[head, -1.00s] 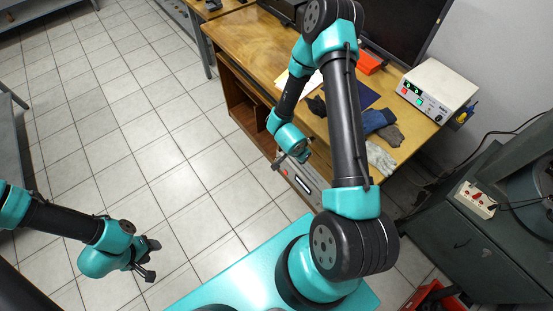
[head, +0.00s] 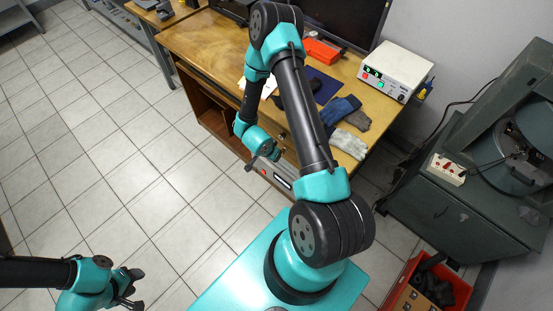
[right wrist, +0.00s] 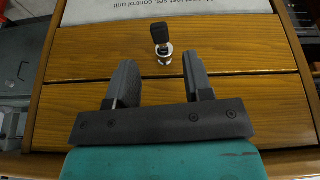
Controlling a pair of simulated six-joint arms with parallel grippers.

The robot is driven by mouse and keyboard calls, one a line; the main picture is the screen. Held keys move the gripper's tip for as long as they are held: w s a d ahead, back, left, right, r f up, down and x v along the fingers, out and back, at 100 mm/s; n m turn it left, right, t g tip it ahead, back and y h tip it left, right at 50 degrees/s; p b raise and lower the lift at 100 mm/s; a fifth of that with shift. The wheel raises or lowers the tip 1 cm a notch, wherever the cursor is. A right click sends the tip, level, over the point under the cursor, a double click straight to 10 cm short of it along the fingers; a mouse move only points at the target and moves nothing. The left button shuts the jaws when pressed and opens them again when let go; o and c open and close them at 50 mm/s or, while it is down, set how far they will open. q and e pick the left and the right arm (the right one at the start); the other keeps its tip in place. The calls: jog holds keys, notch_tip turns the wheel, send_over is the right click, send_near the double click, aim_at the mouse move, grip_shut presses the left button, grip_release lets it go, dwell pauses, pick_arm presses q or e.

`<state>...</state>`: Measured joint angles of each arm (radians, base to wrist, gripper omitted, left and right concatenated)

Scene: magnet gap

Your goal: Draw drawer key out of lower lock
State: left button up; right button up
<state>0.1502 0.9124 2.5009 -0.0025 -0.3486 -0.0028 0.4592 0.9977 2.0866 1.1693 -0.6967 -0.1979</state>
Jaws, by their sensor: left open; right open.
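The drawer key, with a black head (right wrist: 160,33), stands out from a round silver lock (right wrist: 164,51) in a wooden drawer front (right wrist: 240,55) in the right wrist view. My right gripper (right wrist: 155,70) is open, its two dark fingers apart and pointing toward the key. The key lies just beyond the fingertips, between their lines, and does not appear touched. In the head view my right gripper (head: 262,156) is by the desk's drawers, and the key cannot be made out. My left gripper (head: 132,287) is open and empty over the tiled floor at the lower left.
A wooden desk (head: 195,42) carries a white control unit (head: 397,70), gloves (head: 347,143) and a red tray (head: 322,50). A dark green machine cabinet (head: 440,205) stands at the right, with a red crate (head: 410,280) below. The floor at the left is clear.

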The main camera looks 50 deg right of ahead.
jog(key=shift+x, duration=3.3)
jog(key=c, duration=0.7)
